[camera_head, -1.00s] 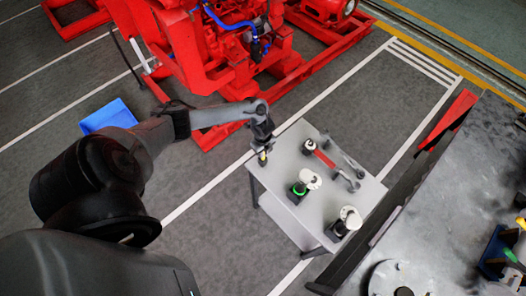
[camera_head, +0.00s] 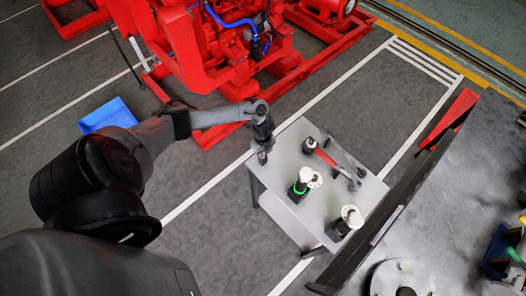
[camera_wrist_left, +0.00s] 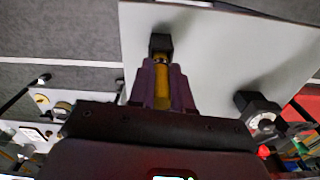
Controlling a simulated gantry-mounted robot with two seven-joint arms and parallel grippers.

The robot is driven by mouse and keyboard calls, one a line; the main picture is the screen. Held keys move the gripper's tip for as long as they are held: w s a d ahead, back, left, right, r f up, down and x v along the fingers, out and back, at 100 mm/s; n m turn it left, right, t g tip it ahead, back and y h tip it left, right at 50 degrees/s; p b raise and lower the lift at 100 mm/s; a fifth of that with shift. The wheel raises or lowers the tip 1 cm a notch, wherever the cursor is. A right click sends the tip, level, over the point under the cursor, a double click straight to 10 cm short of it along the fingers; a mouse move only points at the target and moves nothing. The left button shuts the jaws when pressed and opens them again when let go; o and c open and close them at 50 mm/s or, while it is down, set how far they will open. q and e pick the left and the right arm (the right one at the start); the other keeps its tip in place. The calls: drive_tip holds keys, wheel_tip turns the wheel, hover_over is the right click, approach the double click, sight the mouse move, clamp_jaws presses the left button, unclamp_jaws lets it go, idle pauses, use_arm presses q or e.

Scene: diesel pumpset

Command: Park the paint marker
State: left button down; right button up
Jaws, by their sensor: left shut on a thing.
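My left gripper (camera_head: 263,154) is at the left edge of the small grey table (camera_head: 283,220) in the head view. In the left wrist view, the left gripper (camera_wrist_left: 161,88) is shut on a slim yellow piece, which I take to be the paint marker (camera_wrist_left: 161,60). Most of the marker is hidden between the purple-grey fingers. A small black block (camera_wrist_left: 160,43) shows right at the marker's far end, over the grey tabletop. I cannot tell whether the marker is inside the block or only touching it. My right gripper is not in view.
On the table are a red-handled tool (camera_head: 325,158), a grey wrench-like tool (camera_head: 344,154) and two white-topped black items, one with a green ring (camera_head: 300,188), the other (camera_head: 346,221) near the front. A blue bin (camera_head: 107,115) and red pumpset (camera_head: 215,55) lie beyond.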

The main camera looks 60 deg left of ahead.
use_arm(q)
drive_tip(key=shift+f, duration=0.2)
drive_tip(key=c, duration=1)
unclamp_jaws()
wheel_tip(320, 180, up, 11)
drive_tip(key=shift+f+p, duration=0.1)
drive_tip(key=shift+p, duration=0.4)
drive_tip(key=shift+s, duration=0.1)
